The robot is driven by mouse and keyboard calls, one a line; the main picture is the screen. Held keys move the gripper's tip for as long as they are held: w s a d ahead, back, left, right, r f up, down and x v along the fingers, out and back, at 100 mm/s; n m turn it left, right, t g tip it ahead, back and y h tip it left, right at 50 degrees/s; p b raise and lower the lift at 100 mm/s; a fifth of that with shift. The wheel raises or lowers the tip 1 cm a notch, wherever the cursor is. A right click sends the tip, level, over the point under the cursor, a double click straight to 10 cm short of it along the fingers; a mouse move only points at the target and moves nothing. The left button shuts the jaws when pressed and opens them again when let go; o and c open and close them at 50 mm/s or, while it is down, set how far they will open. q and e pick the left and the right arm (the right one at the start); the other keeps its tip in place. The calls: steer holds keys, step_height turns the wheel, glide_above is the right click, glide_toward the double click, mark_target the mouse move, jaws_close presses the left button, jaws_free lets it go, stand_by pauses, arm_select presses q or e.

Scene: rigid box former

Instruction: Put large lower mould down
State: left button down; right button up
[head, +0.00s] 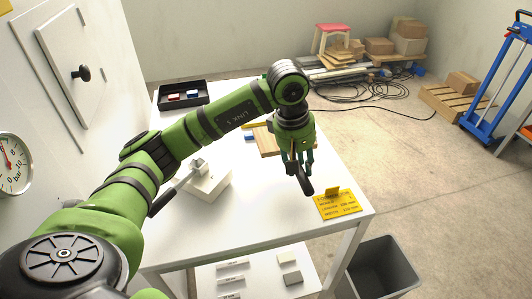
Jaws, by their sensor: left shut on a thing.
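My left gripper (298,158) hangs fingers down above the right part of the white table (260,222). It is shut on a dark, elongated piece (304,181), which tilts down and sticks out below the fingers. The fingers hide part of it, and I cannot tell whether it is the large lower mould. It appears above the tabletop, but I cannot tell whether it touches. My right gripper is not in view.
A yellow sign (338,204) stands at the table's right corner. A white block fixture with a dark-handled lever (208,181) stands left, near my arm. A wooden board (266,141) lies behind the gripper, a black tray (182,96) at the back. The table's front middle is clear.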

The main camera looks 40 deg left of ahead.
arm_select(q)
steer(key=p, duration=0.2)
glide_above(279, 177)
steer(key=f, duration=0.4)
steer(key=shift+s+a+f, duration=0.1)
steer(key=shift+s+f, duration=0.1)
steer(key=shift+s, duration=0.05)
steer(key=shift+f, duration=0.2)
steer(key=shift+f+p, duration=0.3)
steer(key=shift+p, duration=0.25)
step_height(279, 177, down, 2)
steer(key=shift+f+p, duration=0.2)
steer(key=shift+p, duration=0.45)
steer(key=shift+a+f, duration=0.1)
steer(key=shift+f, duration=0.35)
steer(key=c, duration=0.9)
jaws_free()
